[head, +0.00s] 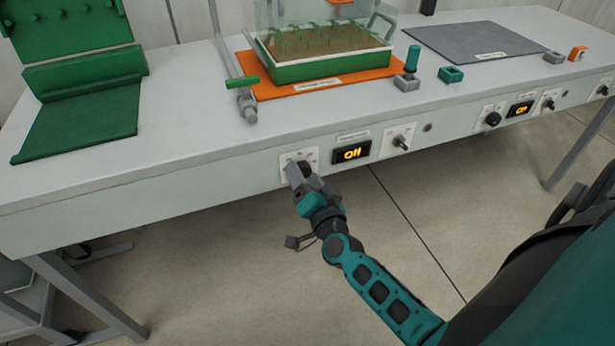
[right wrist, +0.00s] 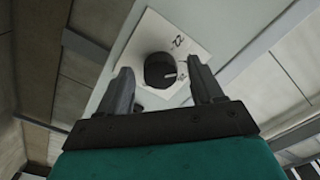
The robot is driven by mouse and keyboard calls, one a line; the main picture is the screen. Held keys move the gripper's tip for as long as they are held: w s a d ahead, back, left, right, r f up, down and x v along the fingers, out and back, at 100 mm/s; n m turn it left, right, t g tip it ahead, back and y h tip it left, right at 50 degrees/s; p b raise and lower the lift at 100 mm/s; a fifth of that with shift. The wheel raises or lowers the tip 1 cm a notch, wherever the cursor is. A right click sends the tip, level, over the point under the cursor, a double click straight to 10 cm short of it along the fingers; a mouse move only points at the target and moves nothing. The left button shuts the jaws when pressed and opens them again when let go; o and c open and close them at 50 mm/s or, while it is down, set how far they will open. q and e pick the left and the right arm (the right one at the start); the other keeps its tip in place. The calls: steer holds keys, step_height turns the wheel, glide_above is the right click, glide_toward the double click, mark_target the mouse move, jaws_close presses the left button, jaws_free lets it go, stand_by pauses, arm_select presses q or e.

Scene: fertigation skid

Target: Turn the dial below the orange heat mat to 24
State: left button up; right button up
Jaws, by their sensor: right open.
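The orange heat mat (head: 258,84) lies on the bench under a green planted tray. Below it, on the bench's front panel, is a white dial plate (head: 311,155); its knob is mostly hidden by my right gripper (head: 298,173) in the head view. In the right wrist view the black round dial (right wrist: 160,70) shows on its white plate (right wrist: 185,40), with a pale pointer mark; the printed numbers are too small to read surely. My right gripper (right wrist: 159,82) is open, one finger on each side of the dial; contact cannot be told. My left gripper is out of view.
A lit display (head: 351,152) reading "Off" and a switch (head: 401,142) sit right of the dial. A second black dial (head: 493,118), display (head: 521,108) and switch (head: 548,104) are farther right, below a grey mat (head: 475,42). The floor before the panel is clear.

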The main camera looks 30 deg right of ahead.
arm_select(q)
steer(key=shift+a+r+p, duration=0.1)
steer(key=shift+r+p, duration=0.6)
steer(key=shift+p, duration=0.05)
arm_select(e)
steer(key=v, duration=1.3)
steer(key=shift+w, duration=0.1)
arm_select(q)
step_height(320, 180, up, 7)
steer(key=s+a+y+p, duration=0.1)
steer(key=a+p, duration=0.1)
steer(key=p, duration=0.9)
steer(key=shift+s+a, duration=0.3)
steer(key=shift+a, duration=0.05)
arm_select(e)
steer(key=s+a+r+n+g+y, duration=0.4)
steer(key=a+n, duration=0.5)
steer(key=n, duration=0.5)
steer(key=g+y, duration=0.2)
steer(key=shift+s+a+g, duration=0.15)
steer(key=shift+s+g, duration=0.05)
steer(key=shift+g, duration=0.1)
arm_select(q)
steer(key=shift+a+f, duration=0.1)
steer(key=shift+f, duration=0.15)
arm_select(e)
steer(key=shift+s+f, duration=0.1)
steer(key=shift+f, duration=0.2)
